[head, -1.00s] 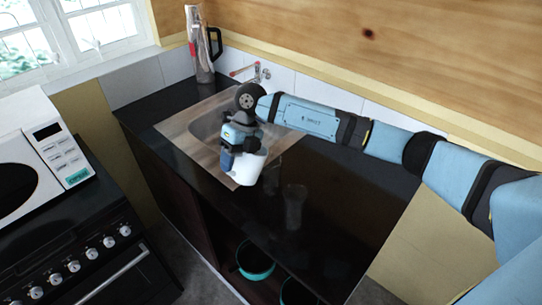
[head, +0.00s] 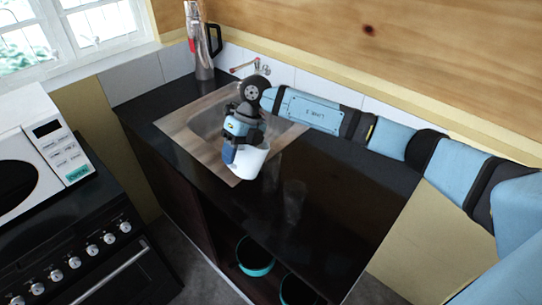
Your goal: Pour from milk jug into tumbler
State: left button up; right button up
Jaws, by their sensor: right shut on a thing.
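My right gripper (head: 243,135) is shut on the white milk jug (head: 249,162) and holds it above the counter, at the front right edge of the sink. The jug is tilted, and a blue part shows at its left side. The gripper's fingers cover part of the jug. The tumbler (head: 294,198) is a clear, faint glass standing upright on the black counter, to the right of the jug and apart from it. Whether it holds any liquid cannot be told. My left gripper is not in view.
The black counter (head: 345,190) is clear right of the tumbler. A sink (head: 190,150) with a tap (head: 245,68) lies behind the jug. A tall flask (head: 200,45) stands in the back corner. A stove (head: 100,235) and microwave (head: 50,140) are at left. Teal-rimmed pots (head: 257,270) sit below.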

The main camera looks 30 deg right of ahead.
jog(key=shift+w+r, duration=0.1)
jog(key=shift+d+r, duration=0.15)
jog(key=shift+d, duration=0.05)
jog(key=shift+y, duration=0.3)
jog(key=shift+d+r, duration=0.15)
jog(key=shift+d, duration=0.05)
jog(key=shift+w, duration=0.1)
dwell(0.4)
jog(key=shift+d+r, duration=0.15)
jog(key=shift+d, duration=0.05)
jog(key=shift+r+y, duration=0.1)
jog(key=shift+y, duration=0.3)
jog(key=shift+d+r+y, duration=0.3)
jog(key=shift+d, duration=0.05)
dwell(0.3)
jog(key=shift+g, duration=0.3)
